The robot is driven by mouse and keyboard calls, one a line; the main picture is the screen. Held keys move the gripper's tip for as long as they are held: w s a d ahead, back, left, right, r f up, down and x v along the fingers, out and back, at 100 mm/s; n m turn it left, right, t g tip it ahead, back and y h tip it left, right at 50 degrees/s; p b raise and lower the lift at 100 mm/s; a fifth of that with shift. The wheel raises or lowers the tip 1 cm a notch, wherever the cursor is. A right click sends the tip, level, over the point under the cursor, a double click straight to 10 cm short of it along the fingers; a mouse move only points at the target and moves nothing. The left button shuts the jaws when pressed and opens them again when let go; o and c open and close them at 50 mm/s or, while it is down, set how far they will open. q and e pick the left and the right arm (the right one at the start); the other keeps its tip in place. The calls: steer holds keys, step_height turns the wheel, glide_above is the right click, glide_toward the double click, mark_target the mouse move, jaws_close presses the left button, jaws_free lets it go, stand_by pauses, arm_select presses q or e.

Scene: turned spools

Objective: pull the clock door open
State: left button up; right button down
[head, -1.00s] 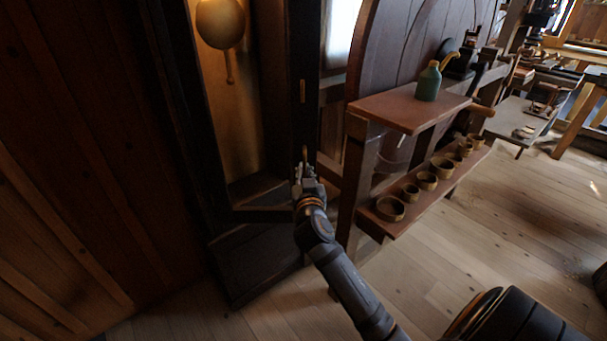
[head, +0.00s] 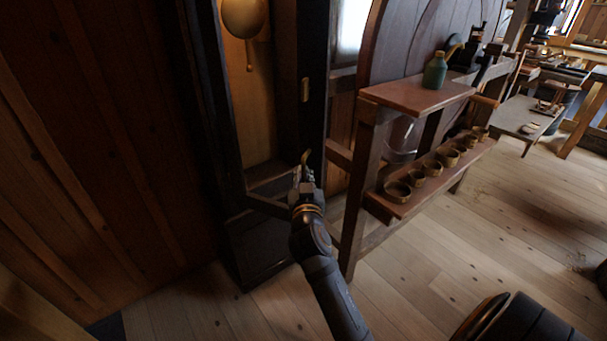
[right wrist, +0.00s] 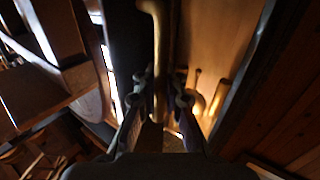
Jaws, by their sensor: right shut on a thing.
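The clock is a tall dark wooden case (head: 207,130) with a round brass pendulum bob (head: 243,17) inside against a golden back. The clock door's dark upright (head: 313,80) is at the right of the opening. It carries a small brass plate. A slim brass handle (head: 305,157) sits low on it; it also shows in the right wrist view (right wrist: 159,35), running down between the fingers. My right gripper (head: 303,174) is shut on this handle; its fingers (right wrist: 163,82) are on either side of it. I cannot tell exactly how far open the door is. My left gripper is out of view.
Just right of the door stands a wooden shelf unit (head: 415,95) with a green bottle (head: 435,70) on top and several small round bowls (head: 398,190) below. A plank wall (head: 90,150) is on the left.

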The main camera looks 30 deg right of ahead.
steer(key=shift+f, duration=0.1)
steer(key=c, duration=1.4)
jaws_free()
steer(key=shift+s+d, duration=0.2)
steer(key=shift+w+a, duration=0.1)
